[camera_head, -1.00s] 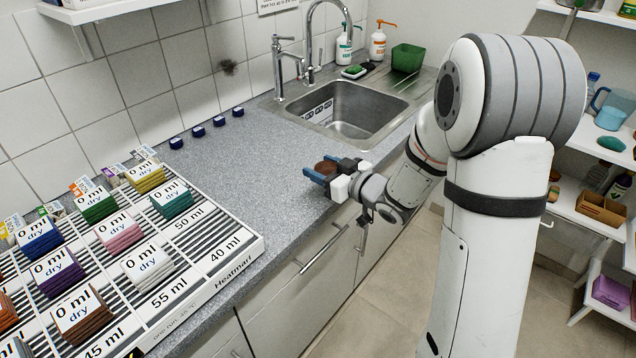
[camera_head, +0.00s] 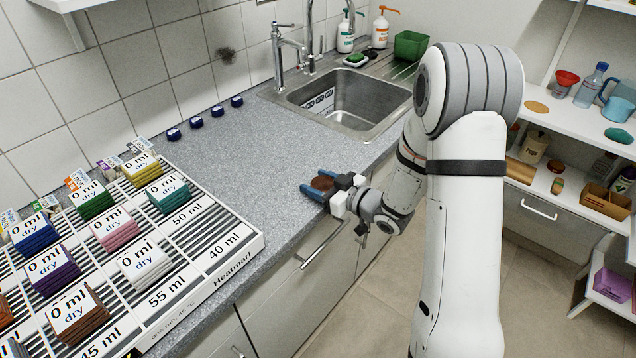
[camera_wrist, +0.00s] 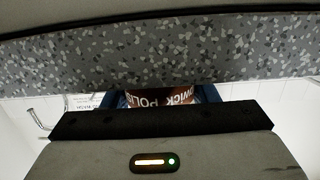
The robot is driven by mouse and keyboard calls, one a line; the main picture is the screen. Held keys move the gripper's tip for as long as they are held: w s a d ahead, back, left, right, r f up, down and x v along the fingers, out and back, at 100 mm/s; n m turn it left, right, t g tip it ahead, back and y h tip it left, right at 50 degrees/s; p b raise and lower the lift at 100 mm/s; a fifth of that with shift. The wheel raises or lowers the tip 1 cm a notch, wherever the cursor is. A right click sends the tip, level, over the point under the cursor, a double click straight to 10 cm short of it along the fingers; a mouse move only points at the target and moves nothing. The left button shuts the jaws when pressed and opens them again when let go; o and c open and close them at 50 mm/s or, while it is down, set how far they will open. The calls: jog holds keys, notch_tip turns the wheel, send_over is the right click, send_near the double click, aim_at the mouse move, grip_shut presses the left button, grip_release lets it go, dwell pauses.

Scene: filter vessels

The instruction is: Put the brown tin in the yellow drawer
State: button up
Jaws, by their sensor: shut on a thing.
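The brown tin (camera_head: 322,183) is a small round tin with a dark reddish-brown top. My gripper (camera_head: 314,182) has blue fingers, one on each side of the tin, and is shut on it. It holds the tin at the front edge of the worktop; I cannot tell the exact height. In the wrist view the tin (camera_wrist: 165,97) shows a brown label with white letters, partly hidden by the dark gripper body. No yellow drawer shows in either view.
The speckled worktop (camera_head: 255,150) is clear between the sink (camera_head: 365,105) and the white rack (camera_head: 240,250) of coloured packs. Small dark blue items (camera_head: 197,122) line the wall. Grey drawer fronts (camera_head: 270,310) lie below. Loaded shelves (camera_head: 560,120) stand at right.

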jog(key=shift+f, duration=0.15)
jog(key=o, duration=1.2)
